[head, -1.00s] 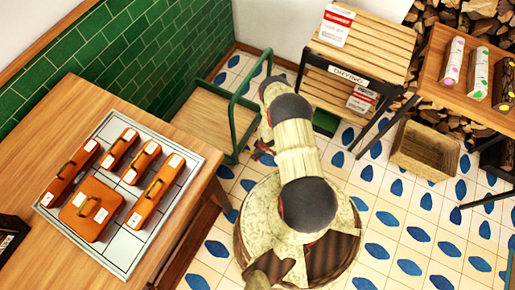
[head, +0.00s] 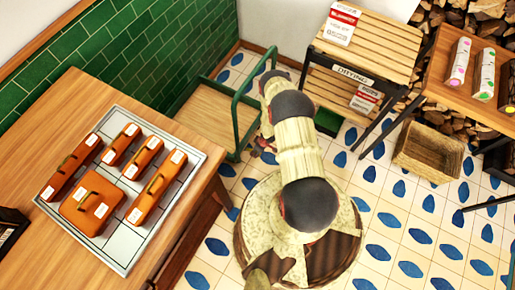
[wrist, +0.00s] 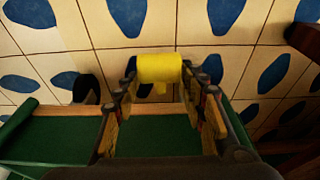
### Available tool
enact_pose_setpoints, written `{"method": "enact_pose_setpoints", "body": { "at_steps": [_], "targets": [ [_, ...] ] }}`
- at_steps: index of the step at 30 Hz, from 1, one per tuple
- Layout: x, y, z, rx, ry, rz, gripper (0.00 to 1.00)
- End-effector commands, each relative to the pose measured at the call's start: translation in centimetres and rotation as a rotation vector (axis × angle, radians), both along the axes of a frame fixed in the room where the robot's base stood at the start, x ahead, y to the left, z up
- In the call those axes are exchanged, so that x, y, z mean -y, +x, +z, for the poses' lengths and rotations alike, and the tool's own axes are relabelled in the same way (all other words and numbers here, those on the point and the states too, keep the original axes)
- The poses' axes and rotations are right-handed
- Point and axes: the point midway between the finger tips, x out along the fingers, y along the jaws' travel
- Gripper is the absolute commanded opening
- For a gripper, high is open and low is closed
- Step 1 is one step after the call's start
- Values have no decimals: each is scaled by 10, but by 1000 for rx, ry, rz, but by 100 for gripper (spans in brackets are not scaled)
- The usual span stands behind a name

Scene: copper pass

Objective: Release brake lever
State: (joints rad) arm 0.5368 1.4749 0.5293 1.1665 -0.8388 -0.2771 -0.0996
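The cart (head: 205,112) has a wooden deck and a green tubular frame; it stands on the tiled floor between the wooden counter and my arm. In the wrist view its green surface with a wooden edge (wrist: 60,112) lies below my fingers. A yellow lever (wrist: 160,68), rounded like a short bar, shows against the floor tiles; I take it for the brake lever. My gripper (wrist: 161,80) has its fingers apart, one on each side of the yellow lever. Whether either finger touches it is unclear. In the head view my arm hides most of the gripper and the lever.
The counter (head: 60,110) at left holds a grey tray (head: 120,262) with several orange cases. A slatted drying rack (head: 375,45) stands behind my arm. A wooden crate (head: 428,152) sits at right below a table (head: 440,70). Tiled floor is open at lower right.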

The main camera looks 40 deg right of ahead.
Motion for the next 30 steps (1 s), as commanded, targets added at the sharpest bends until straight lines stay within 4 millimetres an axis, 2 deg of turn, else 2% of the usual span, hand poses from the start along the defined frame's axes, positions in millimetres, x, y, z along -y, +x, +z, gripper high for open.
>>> {"method": "enact_pose_setpoints", "body": {
  "at_steps": [6, 17, 23, 30],
  "targets": [
    [0, -3, -1, -6, 1, -3, 55],
    [1, -4, 2, -7, 1, -5, 55],
    [3, -8, 22, -7, 1, -5, 55],
    [7, -17, 58, -6, 0, -6, 55]
  ]
}}
